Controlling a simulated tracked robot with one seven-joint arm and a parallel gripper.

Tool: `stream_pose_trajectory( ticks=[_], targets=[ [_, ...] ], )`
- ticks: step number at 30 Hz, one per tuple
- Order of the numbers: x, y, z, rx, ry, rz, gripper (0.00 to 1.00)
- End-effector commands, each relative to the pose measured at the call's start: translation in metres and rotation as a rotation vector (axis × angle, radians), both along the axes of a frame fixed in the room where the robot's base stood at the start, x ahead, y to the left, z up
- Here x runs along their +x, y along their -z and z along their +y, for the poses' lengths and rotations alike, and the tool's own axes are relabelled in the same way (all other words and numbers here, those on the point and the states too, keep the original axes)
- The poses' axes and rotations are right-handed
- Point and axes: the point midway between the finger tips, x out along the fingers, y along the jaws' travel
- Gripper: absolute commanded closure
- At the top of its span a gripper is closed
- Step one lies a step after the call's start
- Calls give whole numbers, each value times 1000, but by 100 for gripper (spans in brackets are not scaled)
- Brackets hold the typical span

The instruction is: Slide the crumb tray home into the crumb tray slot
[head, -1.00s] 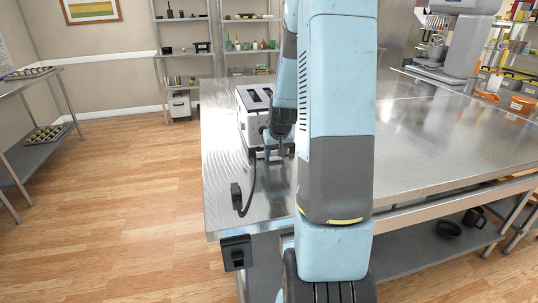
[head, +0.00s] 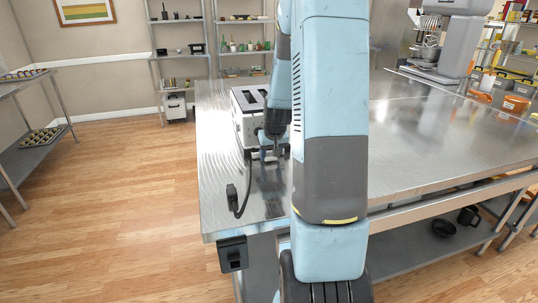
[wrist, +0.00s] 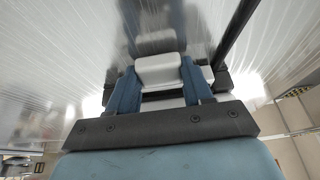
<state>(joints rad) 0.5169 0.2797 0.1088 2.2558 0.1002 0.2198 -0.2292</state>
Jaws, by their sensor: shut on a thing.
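The white and dark toaster (head: 243,122) stands on the steel table, with dark slots on top. My gripper (head: 268,143) is low beside its near right side, partly hidden by my arm. In the wrist view, the two blue fingers of my gripper (wrist: 160,78) are shut on a pale grey-white piece, seemingly the crumb tray (wrist: 160,72). Only its part between the fingers shows clearly. The crumb tray slot cannot be made out, and I cannot tell how far the tray is in it.
A black cord with a plug (head: 232,192) lies on the steel table (head: 430,135) near its left front corner. A dark box (head: 233,253) hangs at the front edge. The tabletop to the right is largely clear. A mixer (head: 448,50) stands at the back right.

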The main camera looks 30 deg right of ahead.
Motion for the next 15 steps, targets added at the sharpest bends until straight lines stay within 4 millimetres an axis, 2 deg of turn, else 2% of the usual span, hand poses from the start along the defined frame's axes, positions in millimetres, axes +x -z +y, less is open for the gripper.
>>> stream_pose_trajectory(
  ticks=[15],
  targets=[
    [12, 0, -4, 0, 1, -1, 92]
  ],
)
